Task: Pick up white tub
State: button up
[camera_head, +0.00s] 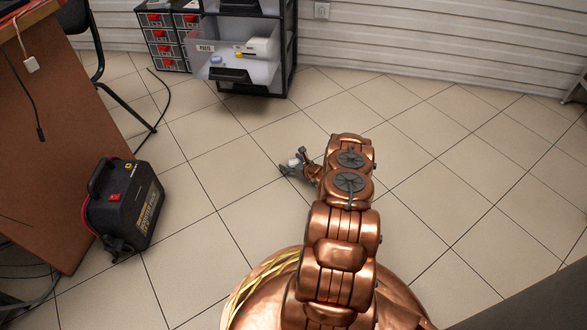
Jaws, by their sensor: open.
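A clear pull-out drawer (205,72) stands open at the top of the view. A white rounded item (262,46) with a yellow part lies at its right side. A small pale round container with a bluish top (216,60) sits at its left. I cannot tell for sure which of these is the white tub. My gripper (286,166) is small in the view at the end of my copper arm, over the tiled floor in front of the drawer and well apart from it. It is open, and no held thing shows; its fingers are partly hard to make out.
A black drawer rack (291,45) holds the open drawer. A cabinet with red-handled drawers (165,38) stands left of it. A black battery charger (130,208) is on the floor beside a brown desk (50,140). A cable lies near the desk. Floor at right is clear.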

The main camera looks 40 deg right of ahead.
aim_at(290, 160)
jog(key=c, duration=1.3)
jog(key=shift+o, duration=0.2)
jog(key=shift+r, duration=0.15)
jog(key=shift+w+r+p, duration=0.1)
jog(key=shift+r+p, duration=0.2)
jog(key=shift+p, duration=0.05)
notch_tip(290, 160, up, 4)
jog(key=shift+a+f+p, duration=0.15)
jog(key=shift+f+p, duration=0.05)
jog(key=shift+p, duration=1.05)
jog(key=s+a+p, duration=0.1)
jog(key=s+a, duration=0.2)
jog(key=a, duration=0.1)
jog(key=s+a+p, duration=0.2)
jog(key=s+a, duration=0.1)
jog(key=a, duration=0.1)
jog(key=s+a+p, duration=0.2)
jog(key=s+a, duration=0.1)
jog(key=a, duration=0.1)
jog(key=shift+s+a+r, duration=0.25)
jog(key=shift+a+r, duration=0.05)
jog(key=shift+a, duration=0.05)
